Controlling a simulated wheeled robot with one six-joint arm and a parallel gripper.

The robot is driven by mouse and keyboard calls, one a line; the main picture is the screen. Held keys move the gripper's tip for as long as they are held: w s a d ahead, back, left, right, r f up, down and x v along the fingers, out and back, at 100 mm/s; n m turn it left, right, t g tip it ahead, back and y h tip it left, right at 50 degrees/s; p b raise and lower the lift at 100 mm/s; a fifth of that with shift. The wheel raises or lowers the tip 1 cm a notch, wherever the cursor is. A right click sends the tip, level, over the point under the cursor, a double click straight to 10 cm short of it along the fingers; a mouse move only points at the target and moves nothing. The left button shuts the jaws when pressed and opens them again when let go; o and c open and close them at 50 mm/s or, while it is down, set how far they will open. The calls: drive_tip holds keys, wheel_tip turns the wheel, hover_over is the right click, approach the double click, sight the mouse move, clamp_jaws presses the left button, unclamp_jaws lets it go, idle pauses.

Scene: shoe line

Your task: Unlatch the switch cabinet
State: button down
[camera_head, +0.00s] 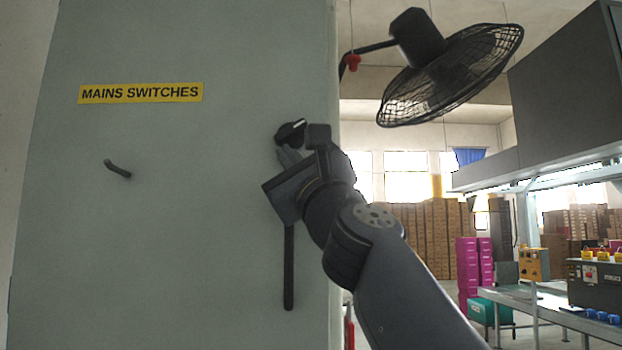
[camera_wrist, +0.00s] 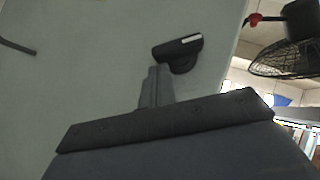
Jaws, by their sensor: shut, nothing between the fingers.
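The switch cabinet (camera_head: 150,240) is a tall grey-green door face with a yellow "MAINS SWITCHES" label (camera_head: 140,93). A small black latch (camera_head: 289,132) sits near its right edge, and it also shows in the wrist view (camera_wrist: 178,48) with a pale stripe. A long dark vertical bar handle (camera_head: 289,270) is below it, its upper part hidden by my arm. My gripper (camera_head: 284,155) is shut and empty, just below the latch. In the wrist view its fingertips (camera_wrist: 158,72) reach the latch's lower edge; I cannot tell whether they touch.
A small dark bent lever (camera_head: 117,169) sticks out of the cabinet's left part. A black caged fan (camera_head: 450,75) hangs at the upper right. A workbench (camera_head: 540,300), magenta crates (camera_head: 467,262) and stacked boxes stand further back on the right.

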drive_tip(key=m, duration=0.1)
drive_tip(key=m+t+h+b, duration=0.1)
drive_tip(key=m+h+b, duration=0.1)
drive_tip(key=shift+a+f+m+t, duration=0.3)
drive_tip(key=shift+a+f+t, duration=0.1)
drive_tip(key=m+h, duration=0.1)
drive_tip(key=m+t+h+b, duration=0.1)
drive_tip(key=m+h, duration=0.1)
drive_tip(key=a+m+h+b, duration=0.1)
drive_tip(key=m+h, duration=0.1)
drive_tip(key=shift+r+t, duration=0.35)
drive_tip(key=shift+t, duration=0.05)
drive_tip(key=f+b, duration=0.2)
drive_tip(key=d+f+b, duration=0.1)
drive_tip(key=f+b, duration=0.1)
drive_tip(key=shift+d, duration=0.2)
drive_tip(key=b+v, duration=0.5)
drive_tip(key=v, duration=0.4)
drive_tip(key=shift+s+d+b, duration=0.3)
drive_tip(key=shift+s, duration=0.05)
